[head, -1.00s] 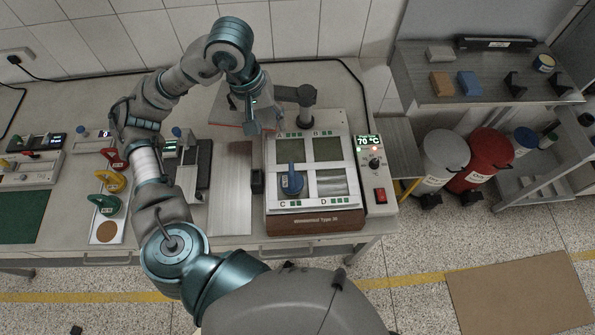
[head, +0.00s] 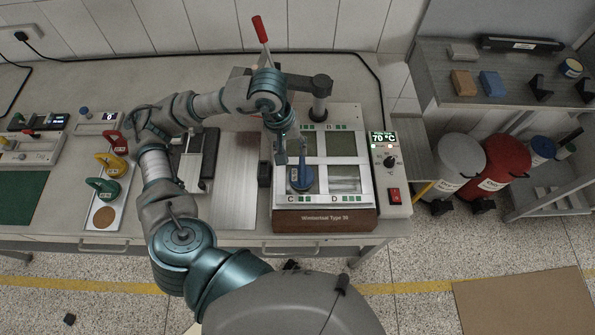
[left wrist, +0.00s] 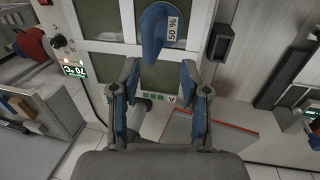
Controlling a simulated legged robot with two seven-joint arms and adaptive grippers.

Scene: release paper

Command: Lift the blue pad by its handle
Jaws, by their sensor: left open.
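The blue pad (head: 301,180) sits on the lower left plate, marked C, of the wooden-based heated device (head: 325,220). Its blue upright handle also shows in the left wrist view (left wrist: 154,32) with a "50 %" label. My left gripper (head: 292,158) is open just behind and above the pad, apart from it as far as I can see. In the left wrist view its two blue-padded fingers (left wrist: 160,72) are spread, with the handle ahead, between and beyond the tips. My right gripper is in no view.
A display reading 70 °C (head: 382,138) stands right of the plates. A post with a dark arm (head: 319,100) and a red-handled lever (head: 261,30) stand behind. Red, yellow and green handled pads (head: 109,164) stand at left. A bare metal plate (head: 237,180) lies left of the device.

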